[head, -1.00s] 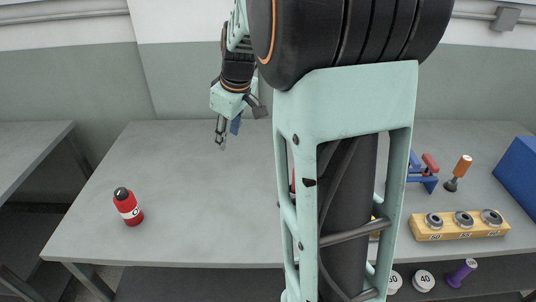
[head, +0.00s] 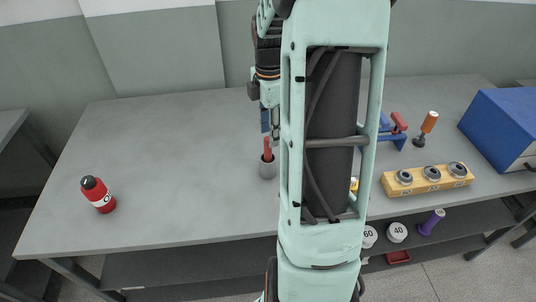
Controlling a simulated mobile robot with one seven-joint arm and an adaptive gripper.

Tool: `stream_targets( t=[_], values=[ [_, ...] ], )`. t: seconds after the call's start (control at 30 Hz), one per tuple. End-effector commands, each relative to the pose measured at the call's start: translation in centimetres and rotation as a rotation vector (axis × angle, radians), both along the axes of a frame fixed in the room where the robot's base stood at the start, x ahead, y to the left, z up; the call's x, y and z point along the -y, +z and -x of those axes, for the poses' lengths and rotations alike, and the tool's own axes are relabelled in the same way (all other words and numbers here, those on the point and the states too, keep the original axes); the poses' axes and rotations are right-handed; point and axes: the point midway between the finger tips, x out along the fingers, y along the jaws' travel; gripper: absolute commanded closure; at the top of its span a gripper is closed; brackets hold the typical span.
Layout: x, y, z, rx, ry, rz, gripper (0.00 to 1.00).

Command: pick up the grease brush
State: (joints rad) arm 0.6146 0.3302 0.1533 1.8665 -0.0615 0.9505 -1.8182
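My gripper (head: 273,133) points down just above and beside the handle's top, partly hidden by my arm. I cannot tell whether its fingers are apart or whether they touch the handle.
A red bottle (head: 98,194) stands at the table's left. At the right are an orange-handled tool (head: 426,128), a blue-and-red clamp (head: 394,131), a yellow block with metal rings (head: 432,187) and a blue box (head: 501,130). The left-middle table (head: 170,160) is clear.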

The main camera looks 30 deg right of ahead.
Motion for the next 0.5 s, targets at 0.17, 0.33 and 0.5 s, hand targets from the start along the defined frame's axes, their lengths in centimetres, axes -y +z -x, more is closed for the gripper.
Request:
stream_targets(
  t=[0.17, 0.33, 0.5],
  values=[
    [-0.2, -1.8, -0.1, -0.003, 0.0, -0.003, 0.63],
    [-0.3, -4.4, -0.2, -0.003, -0.001, -0.003, 0.63],
    [-0.3, -5.4, -0.2, 0.001, -0.002, 0.0, 0.63]
  ],
)
